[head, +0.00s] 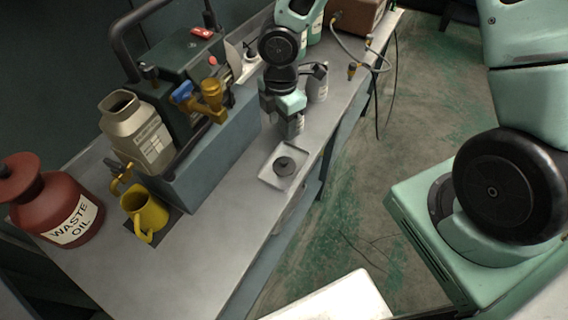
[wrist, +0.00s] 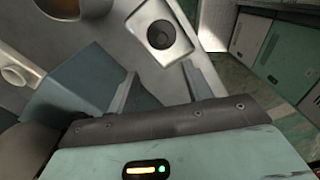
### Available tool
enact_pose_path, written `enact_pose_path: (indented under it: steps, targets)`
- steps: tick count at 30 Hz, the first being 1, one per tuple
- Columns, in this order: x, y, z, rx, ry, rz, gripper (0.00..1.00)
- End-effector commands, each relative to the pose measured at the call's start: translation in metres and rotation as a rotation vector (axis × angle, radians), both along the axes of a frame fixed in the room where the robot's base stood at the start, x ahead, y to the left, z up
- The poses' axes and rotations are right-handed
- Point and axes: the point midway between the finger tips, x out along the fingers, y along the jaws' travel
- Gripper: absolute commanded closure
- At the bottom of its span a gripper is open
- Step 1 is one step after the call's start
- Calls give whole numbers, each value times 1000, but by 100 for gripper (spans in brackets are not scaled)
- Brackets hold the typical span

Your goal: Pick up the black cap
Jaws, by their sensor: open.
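The black cap (head: 284,166) is a small dark round piece lying in a shallow pale square tray (head: 266,178) on the grey bench. In the wrist view the cap (wrist: 160,35) sits in the tray (wrist: 141,15), beyond and between the fingertips. My gripper (head: 290,132) points down over the bench, just behind the tray in the head view. Its two fingers (wrist: 158,82) are apart with nothing between them. The gripper does not touch the cap.
A green machine (head: 185,62) on a blue-grey block (head: 215,150) stands left of my gripper. A beige jug (head: 135,130), yellow pitcher (head: 147,213) and red waste oil can (head: 60,205) stand farther left. A pale bottle (head: 318,84) is close behind my gripper. The bench in front of the tray is clear.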

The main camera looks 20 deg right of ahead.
Motion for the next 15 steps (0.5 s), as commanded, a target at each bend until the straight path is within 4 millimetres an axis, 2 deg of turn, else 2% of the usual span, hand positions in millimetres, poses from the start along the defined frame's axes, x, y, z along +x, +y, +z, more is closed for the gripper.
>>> enact_pose_path:
  steps: [3, 9, 15]
  targets:
    - [-1, 1, -28, -1, 5, 2, 50]
    - [-2, 0, -65, -2, 4, 2, 50]
    - [-1, 0, -83, 0, 1, -2, 50]
